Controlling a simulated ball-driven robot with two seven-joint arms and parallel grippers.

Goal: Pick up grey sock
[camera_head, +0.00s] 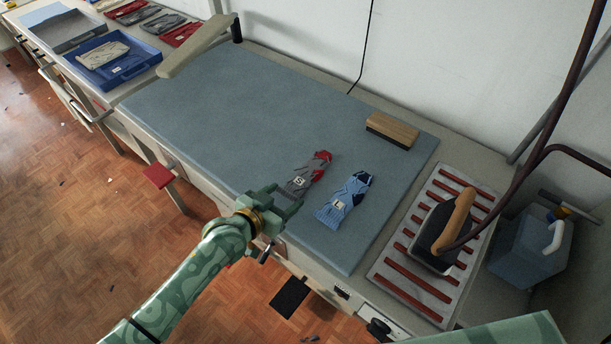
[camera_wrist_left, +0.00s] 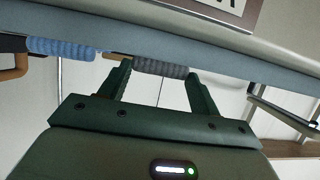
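The grey sock (camera_head: 304,174) with red parts and a small white label lies on the blue-grey mat, near its front edge. My left gripper (camera_head: 287,200) is at the near end of this sock, low over the front of the mat. In the left wrist view the two fingers stand wide apart, with the end of the grey sock (camera_wrist_left: 160,68) showing between and beyond their tips. I cannot tell whether the fingers touch it. My right gripper is not in view.
A blue sock (camera_head: 345,201) lies just right of the grey one. A wooden-backed brush (camera_head: 392,130) rests farther back. An iron (camera_head: 443,232) stands on a red-striped rest (camera_head: 408,288) at the right. A blue tray (camera_head: 146,62) sits at the far left. The mat's left half is clear.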

